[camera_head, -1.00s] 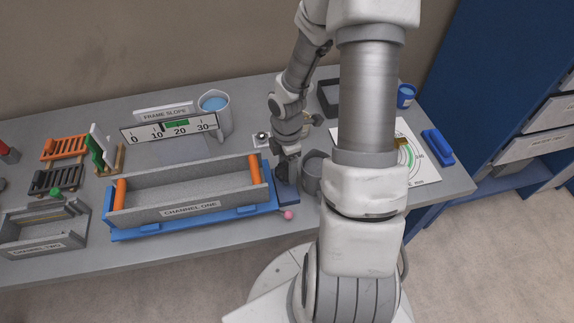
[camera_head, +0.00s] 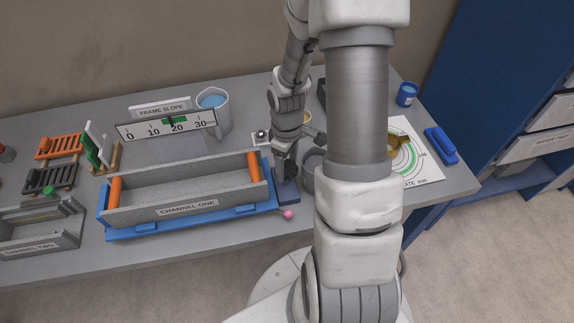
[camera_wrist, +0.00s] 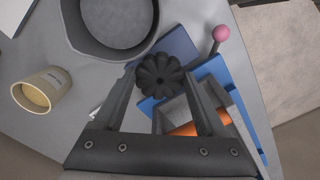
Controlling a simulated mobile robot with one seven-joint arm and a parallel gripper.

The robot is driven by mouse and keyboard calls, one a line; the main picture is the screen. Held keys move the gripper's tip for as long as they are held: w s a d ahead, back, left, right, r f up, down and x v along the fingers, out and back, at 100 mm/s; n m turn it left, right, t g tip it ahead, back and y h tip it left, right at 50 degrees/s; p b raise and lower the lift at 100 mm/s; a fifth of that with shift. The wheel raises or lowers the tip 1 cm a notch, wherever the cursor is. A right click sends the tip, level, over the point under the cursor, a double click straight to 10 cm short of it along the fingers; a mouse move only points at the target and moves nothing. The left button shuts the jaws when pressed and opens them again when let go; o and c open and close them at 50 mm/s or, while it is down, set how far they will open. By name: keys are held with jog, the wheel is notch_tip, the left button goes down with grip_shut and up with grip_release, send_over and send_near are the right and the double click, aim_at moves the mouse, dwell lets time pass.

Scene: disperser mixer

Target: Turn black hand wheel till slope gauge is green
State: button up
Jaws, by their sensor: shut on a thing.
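The black hand wheel (camera_wrist: 158,76) is a lobed knob at the right end of the blue base of channel one (camera_head: 190,208). In the wrist view my gripper (camera_wrist: 160,82) has its two fingers on either side of the wheel and is shut on it. In the head view my gripper (camera_head: 286,176) is by the channel's right end, and the wheel is hidden there. The slope gauge (camera_head: 166,125) is a white scale from 0 to 30 with a green band. Its dark pointer appears to lie within the green band, between 10 and 20.
A pink ball-ended lever (camera_head: 288,215) sticks out at the channel's front right. A grey pot (camera_wrist: 113,22) and a cream cup (camera_wrist: 42,91) stand close to my gripper. A jug of blue liquid (camera_head: 213,113) is behind the channel. Racks stand at the left.

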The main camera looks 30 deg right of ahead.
aim_at(287, 168)
jog(key=shift+m+b, duration=0.3)
jog(key=shift+m, duration=0.6)
jog(key=o, duration=1.3)
jog(key=shift+r, duration=0.1)
notch_tip(287, 168, up, 17)
jog(key=shift+r+p, duration=0.15)
jog(key=shift+p, duration=0.45)
